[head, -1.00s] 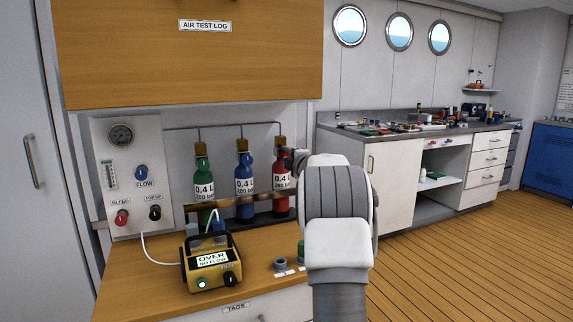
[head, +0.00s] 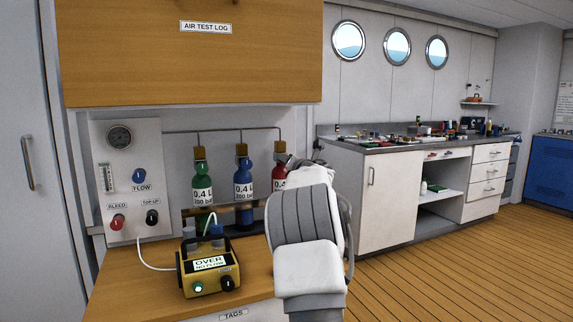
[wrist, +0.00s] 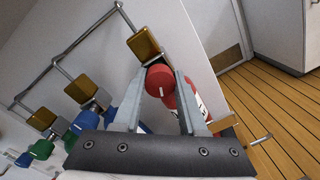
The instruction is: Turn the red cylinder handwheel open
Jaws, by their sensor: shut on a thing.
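The red handwheel (wrist: 159,80) is a round red knob with a small white mark, below a brass block, in the wrist view. My gripper (wrist: 162,78) has one finger on each side of it and is shut on it. The red cylinder (wrist: 193,108) shows behind the right finger, partly hidden. In the head view the red cylinder (head: 279,180) stands at the right of the row, its lower part hidden by my arm. My gripper's fingers and the red handwheel cannot be made out clearly there.
The blue cylinder (head: 243,186) and green cylinder (head: 202,186) stand to the left, under a grey pipe. A yellow meter (head: 208,270) reading "OVER NO FLOW" sits on the wooden counter (head: 150,295). A gauge panel (head: 128,180) is at left. A wooden cabinet (head: 195,60) overhangs.

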